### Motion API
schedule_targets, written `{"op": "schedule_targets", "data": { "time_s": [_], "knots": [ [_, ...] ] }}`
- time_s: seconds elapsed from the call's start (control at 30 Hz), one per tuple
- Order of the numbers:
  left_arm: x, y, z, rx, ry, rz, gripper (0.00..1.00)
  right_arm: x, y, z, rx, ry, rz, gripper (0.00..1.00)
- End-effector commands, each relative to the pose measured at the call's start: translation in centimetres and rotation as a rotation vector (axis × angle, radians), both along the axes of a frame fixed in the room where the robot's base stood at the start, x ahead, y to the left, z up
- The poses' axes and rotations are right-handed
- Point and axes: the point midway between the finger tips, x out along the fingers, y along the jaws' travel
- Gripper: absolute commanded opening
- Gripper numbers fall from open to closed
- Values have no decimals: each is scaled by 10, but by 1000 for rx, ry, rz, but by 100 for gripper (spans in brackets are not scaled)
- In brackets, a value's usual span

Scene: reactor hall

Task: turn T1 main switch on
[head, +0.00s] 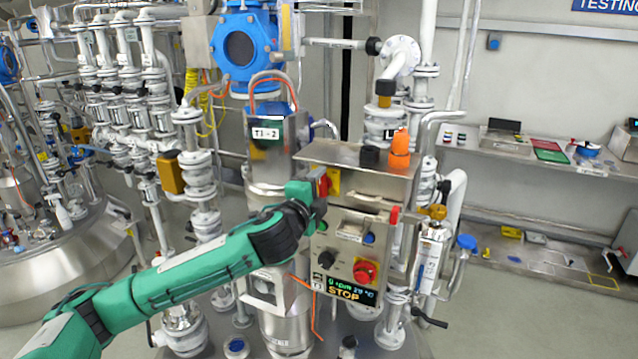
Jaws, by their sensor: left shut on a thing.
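My left gripper (317,189) is at the upper left of the steel T1 control box (385,222). It is shut on the red knob of the T1 main switch (323,181), which shows against a yellow plate (334,179). The fingers and hand hide part of the knob, so its exact angle is hard to tell. Lower on the box, a display (350,290) reads "0 rpm", a temperature and "STOP". My right gripper is not in view.
A red button (365,271) and a black knob (326,259) sit below the switch. An orange bottle (400,149) stands on the box top. Pipes and valves crowd both sides.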

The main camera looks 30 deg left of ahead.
Motion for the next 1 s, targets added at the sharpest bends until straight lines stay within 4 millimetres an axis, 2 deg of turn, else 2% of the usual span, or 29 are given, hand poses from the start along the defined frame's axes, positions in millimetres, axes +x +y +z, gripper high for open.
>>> {"op": "schedule_targets", "data": {
  "time_s": [0.3, 0.77, 0.8, 0.9, 1.0],
  "knots": [
    [0, -1, -1, 93, 7, -1, 34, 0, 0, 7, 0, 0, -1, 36],
    [0, -1, -2, 106, 8, -1, 34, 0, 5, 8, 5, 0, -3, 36],
    [0, -1, -2, 106, 8, -1, 60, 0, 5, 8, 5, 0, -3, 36],
    [0, -1, -1, 105, 8, -1, 78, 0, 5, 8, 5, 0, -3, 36],
    [0, 0, 0, 104, 6, -1, 78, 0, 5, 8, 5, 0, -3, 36]
  ]
}}
